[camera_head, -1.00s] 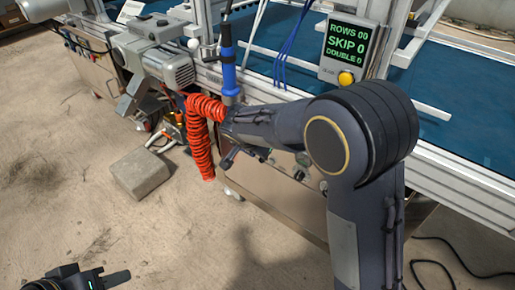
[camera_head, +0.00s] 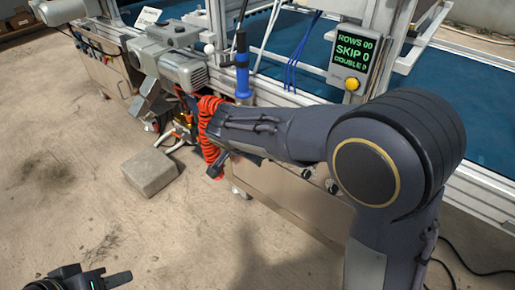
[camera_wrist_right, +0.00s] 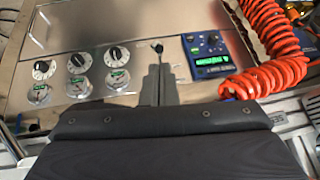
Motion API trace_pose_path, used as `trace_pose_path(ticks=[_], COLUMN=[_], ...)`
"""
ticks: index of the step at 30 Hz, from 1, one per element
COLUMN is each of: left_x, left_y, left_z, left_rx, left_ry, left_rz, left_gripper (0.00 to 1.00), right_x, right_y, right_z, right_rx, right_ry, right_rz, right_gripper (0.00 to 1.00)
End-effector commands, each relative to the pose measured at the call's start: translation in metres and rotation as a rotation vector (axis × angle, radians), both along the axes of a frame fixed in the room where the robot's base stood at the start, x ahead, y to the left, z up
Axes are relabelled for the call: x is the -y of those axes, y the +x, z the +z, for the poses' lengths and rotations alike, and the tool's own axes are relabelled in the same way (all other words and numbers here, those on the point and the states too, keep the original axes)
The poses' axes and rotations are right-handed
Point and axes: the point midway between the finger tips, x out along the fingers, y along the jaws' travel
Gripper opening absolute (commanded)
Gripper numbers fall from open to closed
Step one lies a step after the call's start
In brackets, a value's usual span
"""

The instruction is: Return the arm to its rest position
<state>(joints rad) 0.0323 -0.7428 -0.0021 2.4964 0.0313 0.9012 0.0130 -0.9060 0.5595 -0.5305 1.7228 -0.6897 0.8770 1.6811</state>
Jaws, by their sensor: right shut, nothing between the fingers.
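My right arm (camera_head: 290,135) crosses the head view from the lower right toward the machine's front. Its gripper (camera_head: 220,165) is mostly hidden behind the forearm, by the red coiled hose. In the right wrist view my right gripper (camera_wrist_right: 158,84) has its fingers together with nothing between them. It points at a steel panel (camera_wrist_right: 110,30) with black knobs and round gauges. My left gripper (camera_head: 105,280) is at the bottom left edge of the head view, dark and cut off, over the bare floor; its opening is unclear.
The red coiled hose (camera_head: 209,125) hangs close to my right gripper; it also shows in the right wrist view (camera_wrist_right: 272,75). A blue-handled tool (camera_head: 242,80) stands above. A display (camera_head: 350,58) reads ROWS 00, SKIP 0. A concrete block (camera_head: 150,172) lies on open floor.

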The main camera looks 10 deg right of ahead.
Motion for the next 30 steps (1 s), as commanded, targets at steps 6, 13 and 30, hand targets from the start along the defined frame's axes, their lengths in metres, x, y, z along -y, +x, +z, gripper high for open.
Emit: trace_pose_path(ticks=[6, 13, 30], left_x=[0.0, 0.0, 0.0], left_y=[0.0, 0.0, 0.0], left_z=[0.004, 0.003, 0.003], left_rx=[0.0, 0.0, 0.0], left_ry=[0.0, 0.0, 0.0], left_rz=[0.0, 0.0, 0.0], left_gripper=[0.36, 0.36, 0.36], right_x=[-0.009, -0.009, 0.053], right_y=[-0.01, -0.011, -0.065], right_z=[0.009, 0.009, 0.008], right_rx=[0.0, 0.0, -0.171], right_ry=[0.0, 0.0, 0.172], right_rz=[-0.001, -0.001, 0.111], right_gripper=[0.0, 0.0, 0.0])
